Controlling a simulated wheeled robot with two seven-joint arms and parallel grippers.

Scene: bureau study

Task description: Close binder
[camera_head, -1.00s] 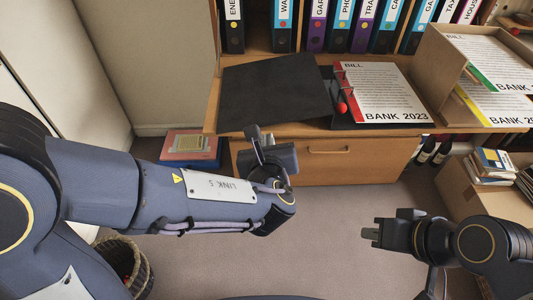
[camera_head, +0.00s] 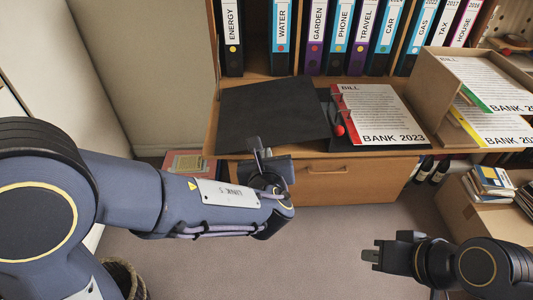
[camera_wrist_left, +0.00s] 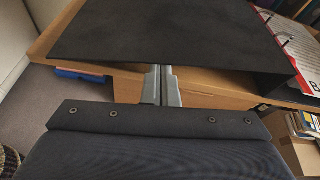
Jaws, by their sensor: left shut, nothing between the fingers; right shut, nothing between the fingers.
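The black binder lies open on the wooden desk. Its black cover (camera_head: 270,112) is spread to the left and overhangs the desk's front edge a little. A white page headed BILL and marked BANK 2023 (camera_head: 385,112) lies on the right side, with a red strip and metal rings. My left gripper (camera_head: 256,148) is shut and empty at the desk's front edge, by the cover's near edge. In the left wrist view its fingers (camera_wrist_left: 162,78) point at the cover (camera_wrist_left: 170,35), overlapping its near edge; contact cannot be told. My right gripper (camera_head: 370,255) is shut and empty, low at the right, away from the desk.
Several upright folders (camera_head: 335,38) stand behind the binder. An open cardboard box (camera_head: 437,88) with papers is close to its right. The drawer front (camera_head: 335,172) is below the desk top (camera_head: 222,150). A box with books (camera_head: 450,210) stands at right.

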